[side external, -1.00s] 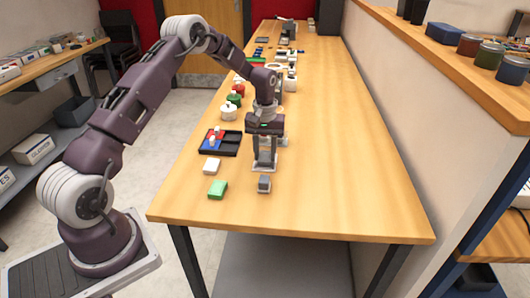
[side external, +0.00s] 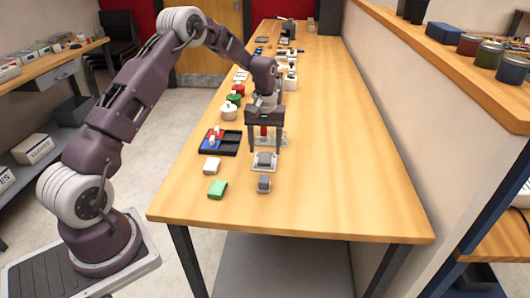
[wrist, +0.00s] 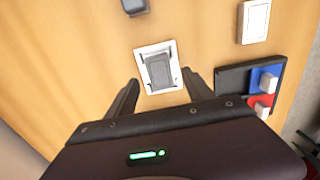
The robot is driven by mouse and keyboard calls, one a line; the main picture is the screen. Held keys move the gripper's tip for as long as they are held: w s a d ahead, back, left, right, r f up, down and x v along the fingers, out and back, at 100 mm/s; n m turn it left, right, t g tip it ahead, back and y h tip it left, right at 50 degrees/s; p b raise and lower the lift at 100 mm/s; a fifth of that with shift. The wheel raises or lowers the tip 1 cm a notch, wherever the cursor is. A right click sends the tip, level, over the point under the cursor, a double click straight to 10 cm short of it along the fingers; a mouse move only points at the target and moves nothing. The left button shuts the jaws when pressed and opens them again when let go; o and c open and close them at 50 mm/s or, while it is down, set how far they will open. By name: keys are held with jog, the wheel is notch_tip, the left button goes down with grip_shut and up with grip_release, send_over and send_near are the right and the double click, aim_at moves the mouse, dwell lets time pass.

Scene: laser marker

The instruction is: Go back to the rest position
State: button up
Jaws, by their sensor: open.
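My gripper (side external: 265,148) is open and empty above the table (side external: 340,170). Below it a grey block (side external: 264,159) lies on a white plate (side external: 258,168). The wrist view shows the block (wrist: 159,71) inside the plate's border, slightly turned, ahead of and between my open fingers (wrist: 158,98). The fingers look apart from the block.
Another grey block (side external: 264,184) lies nearer the table's front edge. A green block (side external: 218,189), a white block (side external: 212,166) and a black tray (side external: 232,149) with red and blue parts are on the left. The table's right side is clear.

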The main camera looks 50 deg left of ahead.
notch_tip(320, 180, up, 4)
jog(key=shift+r, duration=0.15)
jog(key=s+d+r+m+t, duration=0.1)
jog(key=s+d+r+m, duration=0.1)
jog(key=s+d+r, duration=0.6)
jog(key=s+d+r+m+t, duration=0.25)
jog(key=s+r, duration=0.25)
jog(key=r, duration=0.6)
jog(key=s+d+m+t, duration=0.1)
jog(key=s+d+m, duration=0.1)
jog(key=s, duration=0.8)
jog(key=s+d+m+t, duration=0.1)
jog(key=s+d+m, duration=0.1)
jog(key=s+d, duration=0.3)
jog(key=s, duration=0.4)
jog(key=shift+s+d+f, duration=0.15)
jog(key=shift+s+f, duration=0.05)
jog(key=shift+s, duration=0.15)
